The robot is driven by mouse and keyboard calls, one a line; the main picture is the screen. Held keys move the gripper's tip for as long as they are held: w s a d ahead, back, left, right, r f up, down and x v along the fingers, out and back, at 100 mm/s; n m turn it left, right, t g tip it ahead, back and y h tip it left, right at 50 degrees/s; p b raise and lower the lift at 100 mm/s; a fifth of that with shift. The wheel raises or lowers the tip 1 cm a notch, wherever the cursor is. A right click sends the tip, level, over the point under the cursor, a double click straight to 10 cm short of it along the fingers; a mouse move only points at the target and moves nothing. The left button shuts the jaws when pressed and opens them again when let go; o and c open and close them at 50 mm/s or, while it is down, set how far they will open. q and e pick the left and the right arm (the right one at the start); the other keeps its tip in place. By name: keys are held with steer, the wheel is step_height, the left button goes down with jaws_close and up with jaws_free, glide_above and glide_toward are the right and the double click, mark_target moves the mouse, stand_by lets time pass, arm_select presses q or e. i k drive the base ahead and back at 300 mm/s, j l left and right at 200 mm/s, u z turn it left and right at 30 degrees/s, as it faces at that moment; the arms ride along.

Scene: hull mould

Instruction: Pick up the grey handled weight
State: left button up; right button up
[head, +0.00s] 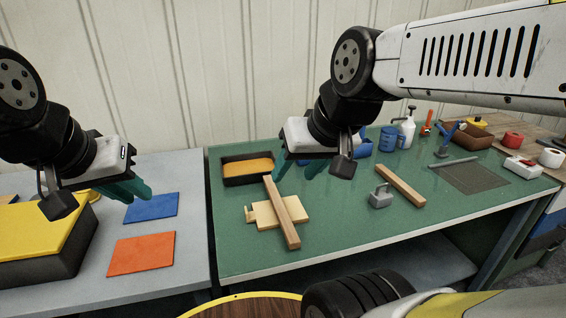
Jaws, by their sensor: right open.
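The grey handled weight (380,199) stands upright on the green table, with its handle on top, just left of a wooden bar. My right gripper (296,172) has teal fingers and hangs above the green table, to the left of the weight and apart from it. It is open, and I see nothing between its fingers. My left gripper (130,190) is over the grey table at the left, far from the weight. Its teal fingers overlap in this view, so I cannot tell whether they are open or shut.
On the green table (340,232), a wooden bar (400,185) lies right of the weight. Another bar (282,212) lies across a pale wooden piece (262,216). A black tray (248,180) with orange filling sits behind. Blue (151,207) and orange (141,254) sheets lie left.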

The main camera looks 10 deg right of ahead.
mark_target(380, 198)
steer(key=z, duration=1.45)
steer(key=i+l+u, duration=0.15)
steer(key=i+u, duration=0.25)
steer(key=i, duration=0.1)
